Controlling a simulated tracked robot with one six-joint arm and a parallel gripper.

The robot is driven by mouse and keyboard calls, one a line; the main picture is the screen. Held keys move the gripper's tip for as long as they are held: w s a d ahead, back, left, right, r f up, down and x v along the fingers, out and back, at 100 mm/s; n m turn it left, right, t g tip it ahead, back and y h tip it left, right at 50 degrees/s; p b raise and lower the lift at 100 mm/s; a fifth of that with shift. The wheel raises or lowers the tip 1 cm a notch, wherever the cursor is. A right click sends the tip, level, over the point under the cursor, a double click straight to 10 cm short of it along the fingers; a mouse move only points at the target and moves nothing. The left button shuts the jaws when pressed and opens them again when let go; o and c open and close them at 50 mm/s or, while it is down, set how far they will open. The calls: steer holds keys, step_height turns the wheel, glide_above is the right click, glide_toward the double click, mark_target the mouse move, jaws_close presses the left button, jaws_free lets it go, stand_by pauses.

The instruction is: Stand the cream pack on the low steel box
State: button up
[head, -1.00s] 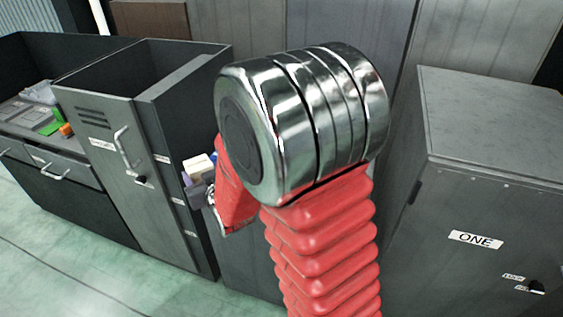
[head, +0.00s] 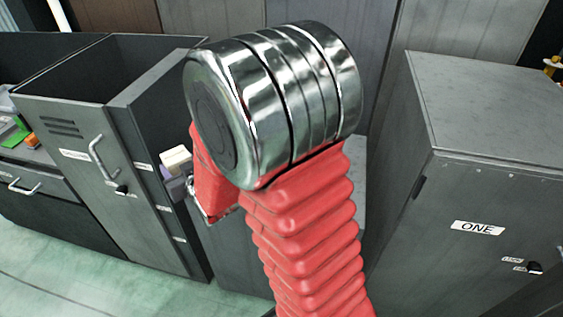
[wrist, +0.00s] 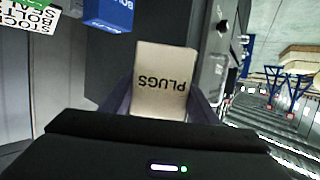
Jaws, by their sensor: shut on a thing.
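The cream pack (wrist: 163,75) is in my gripper (wrist: 162,105), between the two dark fingers. Its printed word PLUGS appears upside down in the wrist view. In the head view the cream pack (head: 176,158) shows small at the left of my red arm, with my gripper (head: 177,185) partly hidden there. A low grey steel box (head: 238,262) stands behind my arm, between the tall open-topped cabinet and cabinet ONE. My arm hides most of it, and only slivers of its front and top show. The pack is held in the air.
The tall open-topped cabinet (head: 75,150) stands left of my gripper, close in the picture. Cabinet ONE (head: 480,210) stands at right. The wrist view shows a blue box (wrist: 108,14) and a printed label (wrist: 28,20) at upper left. Green floor (head: 70,270) is clear at lower left.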

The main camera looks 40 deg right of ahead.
steer(key=shift+r, duration=0.1)
steer(key=shift+m+h, duration=0.3)
steer(key=shift+h, duration=0.2)
steer(key=s+d, duration=0.1)
steer(key=d, duration=0.5)
steer(key=s+d, duration=0.1)
steer(key=d, duration=0.6)
steer(key=s+d, duration=0.1)
steer(key=d, duration=0.6)
steer(key=shift+s+r, duration=0.1)
steer(key=shift+s, duration=0.05)
steer(key=s+d+f, duration=0.2)
steer(key=s+d, duration=1.2)
steer(key=d, duration=0.1)
steer(key=shift+s+d+f+h, duration=0.25)
steer(key=shift+s+d+h, duration=0.1)
steer(key=shift+d+h, duration=0.05)
steer(key=shift+f, duration=2.95)
